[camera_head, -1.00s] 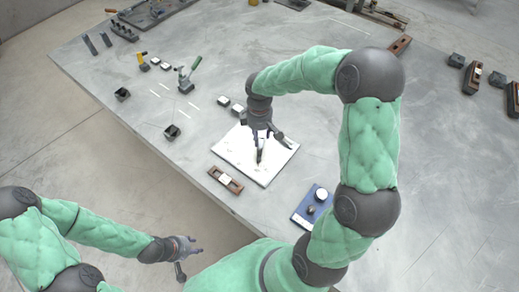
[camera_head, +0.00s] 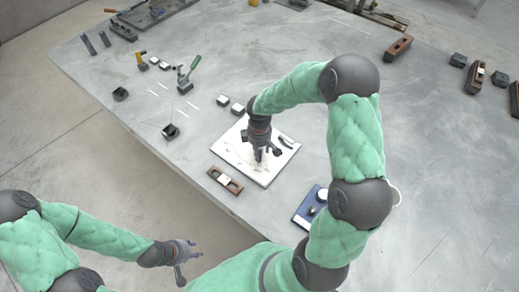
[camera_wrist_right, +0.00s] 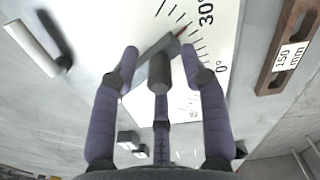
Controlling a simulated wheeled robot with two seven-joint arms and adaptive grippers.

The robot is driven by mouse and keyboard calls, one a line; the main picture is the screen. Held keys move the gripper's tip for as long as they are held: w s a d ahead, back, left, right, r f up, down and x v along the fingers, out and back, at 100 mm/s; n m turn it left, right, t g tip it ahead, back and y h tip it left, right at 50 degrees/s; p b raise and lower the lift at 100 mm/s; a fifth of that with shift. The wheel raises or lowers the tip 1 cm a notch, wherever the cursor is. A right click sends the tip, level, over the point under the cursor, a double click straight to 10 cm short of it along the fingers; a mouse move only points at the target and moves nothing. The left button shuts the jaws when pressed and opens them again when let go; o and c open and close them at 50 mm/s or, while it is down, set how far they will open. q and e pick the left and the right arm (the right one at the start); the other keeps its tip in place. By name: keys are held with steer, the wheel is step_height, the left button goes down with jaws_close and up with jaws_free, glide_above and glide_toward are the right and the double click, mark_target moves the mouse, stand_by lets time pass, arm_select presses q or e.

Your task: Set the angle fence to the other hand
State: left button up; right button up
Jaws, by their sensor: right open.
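The white board (camera_head: 243,165) lies near the table's front edge and carries a printed angle scale, marked 0° and 30° in the right wrist view (camera_wrist_right: 215,45). A grey bar with a red tip, seemingly the angle fence (camera_wrist_right: 150,48), lies across it; the tip points between those marks. My right gripper (camera_head: 265,158) is low over the board. In the wrist view its spread, open fingers (camera_wrist_right: 160,52) straddle the bar and a dark upright cylinder (camera_wrist_right: 160,73); I cannot tell whether they touch. My left gripper (camera_head: 190,250) hangs off the table; its finger opening is unclear.
A wooden block (camera_head: 225,179) labelled 150 mm lies beside the board, towards the table's front edge. A blue tray (camera_head: 304,213) sits to its right. Two small white-topped blocks (camera_head: 230,106) stand behind the board.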

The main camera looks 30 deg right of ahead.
jaws_close()
steer(key=shift+w+a, duration=0.1)
steer(key=w+m, duration=0.1)
steer(key=a+m+b, duration=0.1)
steer(key=m, duration=0.1)
steer(key=shift+w+a+f, duration=0.1)
steer(key=shift+w+a, duration=0.2)
steer(key=shift+w, duration=0.05)
steer(key=w+m, duration=0.1)
steer(key=w+a+m+b, duration=0.1)
steer(key=m, duration=0.2)
steer(key=w+m, duration=0.1)
steer(key=shift+w+a+m, duration=0.2)
steer(key=shift+w+m, duration=0.1)
steer(key=shift+w+m+b, duration=0.4)
steer(key=shift+w+m, duration=0.75)
steer(key=shift+m, duration=0.45)
